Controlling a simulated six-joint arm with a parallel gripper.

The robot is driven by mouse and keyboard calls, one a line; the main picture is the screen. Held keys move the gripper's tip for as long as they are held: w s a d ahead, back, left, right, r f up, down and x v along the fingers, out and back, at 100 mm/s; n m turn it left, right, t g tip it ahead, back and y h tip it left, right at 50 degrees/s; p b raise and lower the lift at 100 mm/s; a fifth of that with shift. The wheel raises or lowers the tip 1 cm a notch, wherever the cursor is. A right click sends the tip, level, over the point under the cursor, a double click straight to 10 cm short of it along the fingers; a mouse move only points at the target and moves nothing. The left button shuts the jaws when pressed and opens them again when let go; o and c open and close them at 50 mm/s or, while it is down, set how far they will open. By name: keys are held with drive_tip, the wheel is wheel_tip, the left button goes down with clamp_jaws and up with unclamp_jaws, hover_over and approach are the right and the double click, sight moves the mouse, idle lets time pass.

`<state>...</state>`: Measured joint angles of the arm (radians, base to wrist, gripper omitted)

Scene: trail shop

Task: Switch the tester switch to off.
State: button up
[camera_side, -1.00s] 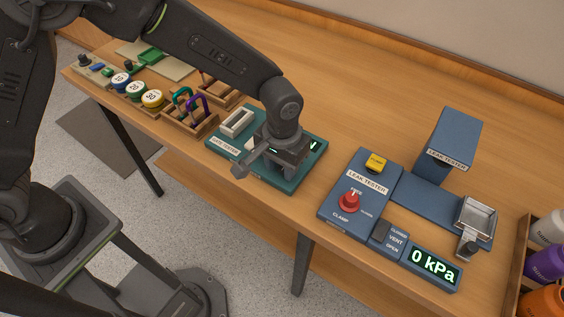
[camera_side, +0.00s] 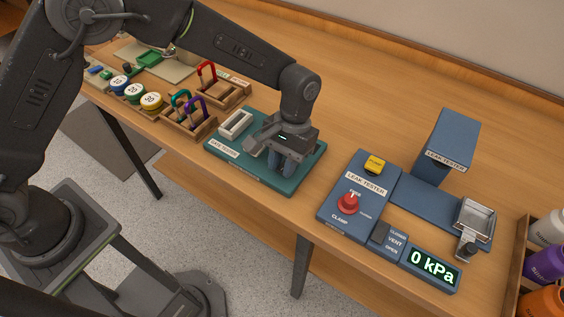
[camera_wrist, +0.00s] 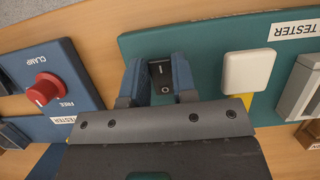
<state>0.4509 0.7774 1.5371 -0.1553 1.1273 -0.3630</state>
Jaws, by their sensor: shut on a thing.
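The teal tester (camera_side: 228,165) lies on the bench below my gripper; its panel also fills much of the wrist view (camera_wrist: 210,40). Its small black rocker switch (camera_wrist: 161,76) shows between my fingers in the wrist view, with a white O mark at the end nearer the gripper body. Which end is pressed down I cannot tell. In the side view my gripper hides the switch. My gripper (camera_side: 283,165) points down with its blue-grey fingers at the tester's panel. In the wrist view the fingers (camera_wrist: 158,72) stand on either side of the switch, shut on it.
A white square button (camera_wrist: 247,71) sits beside the switch. The blue leak tester (camera_side: 335,205) with a red knob (camera_side: 348,204) is to the right, its display (camera_side: 434,266) reading 0 kPa. Wooden trays with carabiners (camera_side: 190,128) stand left. The bench behind is clear.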

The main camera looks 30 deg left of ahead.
drive_tip(key=o, duration=0.9)
drive_tip(key=shift+r, duration=0.1)
drive_tip(key=v, duration=1.3)
drive_tip(key=shift+w+r, duration=0.15)
drive_tip(key=shift+r, duration=0.15)
